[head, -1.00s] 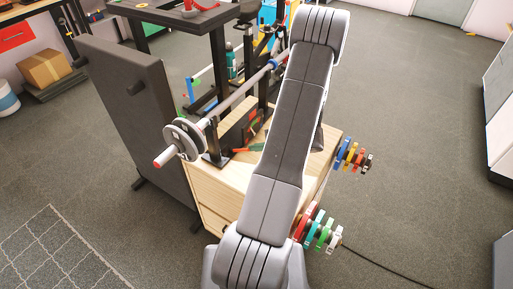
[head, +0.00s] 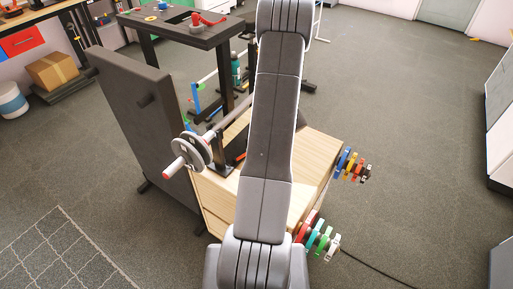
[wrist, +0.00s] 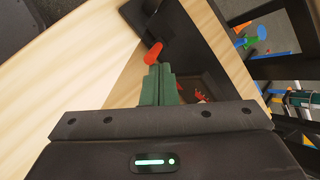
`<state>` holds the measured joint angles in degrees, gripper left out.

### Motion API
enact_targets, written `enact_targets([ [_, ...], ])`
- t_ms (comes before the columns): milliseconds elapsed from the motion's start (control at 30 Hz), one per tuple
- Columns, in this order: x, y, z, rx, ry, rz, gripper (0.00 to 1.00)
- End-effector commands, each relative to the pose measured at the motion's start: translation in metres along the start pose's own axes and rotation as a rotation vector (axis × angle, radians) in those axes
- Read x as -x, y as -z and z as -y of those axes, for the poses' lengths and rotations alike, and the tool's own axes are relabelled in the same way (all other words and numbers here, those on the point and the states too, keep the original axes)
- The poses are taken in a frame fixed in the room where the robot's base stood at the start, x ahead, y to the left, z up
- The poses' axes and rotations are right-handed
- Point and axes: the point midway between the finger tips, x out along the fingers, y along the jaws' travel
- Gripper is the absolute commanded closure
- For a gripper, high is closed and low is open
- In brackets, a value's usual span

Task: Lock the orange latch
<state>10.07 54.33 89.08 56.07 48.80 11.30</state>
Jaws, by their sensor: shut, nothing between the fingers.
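An orange-red latch-like piece (wrist: 153,53) shows in the wrist view, just past my fingertips, beside a black bracket on the wooden box. My gripper (wrist: 157,70) has its green fingers pressed together with nothing between them. The fingertips appear close to the orange piece; I cannot tell if they touch it. In the head view my arm hides the gripper and most of the box top. A small red bit beside the arm (head: 240,157) may be the same orange piece.
The wooden box (head: 312,155) carries a bar with grey plates (head: 190,153) at its left and coloured plates (head: 318,237) on its right side. A dark upright panel (head: 140,120) stands left. A dark table (head: 185,33) is behind. Floor at right is clear.

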Motion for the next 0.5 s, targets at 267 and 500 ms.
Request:
enact_targets([
  [267,-0.002,-0.014,0.021,-0.026,-0.116,-0.077,1.00],
  [500,-0.006,-0.018,0.027,-0.028,-0.114,-0.076,1.00],
])
